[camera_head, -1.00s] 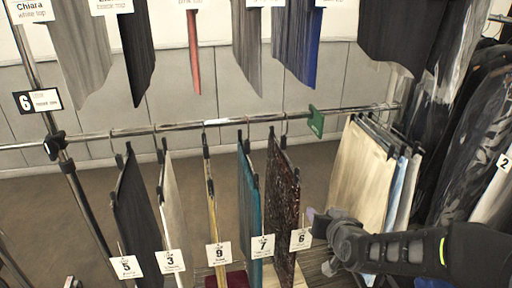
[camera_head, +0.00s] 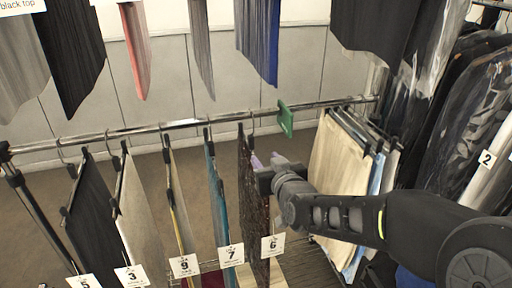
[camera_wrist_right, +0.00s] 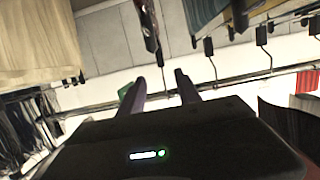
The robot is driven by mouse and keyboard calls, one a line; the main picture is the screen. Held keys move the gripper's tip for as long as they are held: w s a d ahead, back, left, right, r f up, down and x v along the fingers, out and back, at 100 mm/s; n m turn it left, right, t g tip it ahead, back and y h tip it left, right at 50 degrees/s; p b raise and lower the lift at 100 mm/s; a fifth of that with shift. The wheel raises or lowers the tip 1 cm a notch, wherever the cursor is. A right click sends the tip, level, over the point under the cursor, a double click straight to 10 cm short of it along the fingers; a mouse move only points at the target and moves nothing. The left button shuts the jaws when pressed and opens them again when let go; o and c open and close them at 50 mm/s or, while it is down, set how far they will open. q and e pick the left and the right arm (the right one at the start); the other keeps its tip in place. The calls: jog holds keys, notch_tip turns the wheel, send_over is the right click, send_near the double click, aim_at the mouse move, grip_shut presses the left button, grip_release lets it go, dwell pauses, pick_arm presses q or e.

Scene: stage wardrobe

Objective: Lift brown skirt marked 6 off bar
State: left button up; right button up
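The brown speckled skirt marked 6 (camera_head: 254,205) hangs from the bar (camera_head: 190,123), its white tag (camera_head: 272,246) at its lower front edge. My right gripper (camera_head: 266,160) is at the skirt's right side, near its top and below the bar. In the right wrist view its two fingers (camera_wrist_right: 161,82) stand apart. A thin hanger hook (camera_wrist_right: 164,78) shows between them in the picture; I cannot tell whether they touch it. The skirt's narrow edge (camera_wrist_right: 149,25) shows above them there. My left gripper is not in view.
A teal skirt marked 7 (camera_head: 217,200) hangs close on the left, with several others further left. A green divider (camera_head: 286,119) sits on the bar just right of the skirt. Beige skirts (camera_head: 335,165) hang further right. Tops hang above.

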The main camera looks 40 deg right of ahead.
aim_at(252, 142)
jog(key=shift+r+p+x, duration=0.25)
jog(key=shift+p+x, duration=0.85)
jog(key=shift+p, duration=0.85)
jog(key=x, duration=0.4)
jog(key=b+x, duration=0.1)
jog(key=x, duration=0.1)
jog(key=shift+w+d+f, duration=0.1)
jog(key=shift+w+f, duration=0.15)
jog(key=shift+f, duration=0.2)
jog(key=b+x, duration=0.2)
jog(key=x, duration=0.3)
jog(key=shift+f+b, duration=0.1)
jog(key=shift+b, duration=0.25)
jog(key=shift+w+d, duration=0.25)
jog(key=shift+w, duration=0.4)
jog(key=shift+c, duration=0.2)
grip_shut()
jog(key=shift+r, duration=0.25)
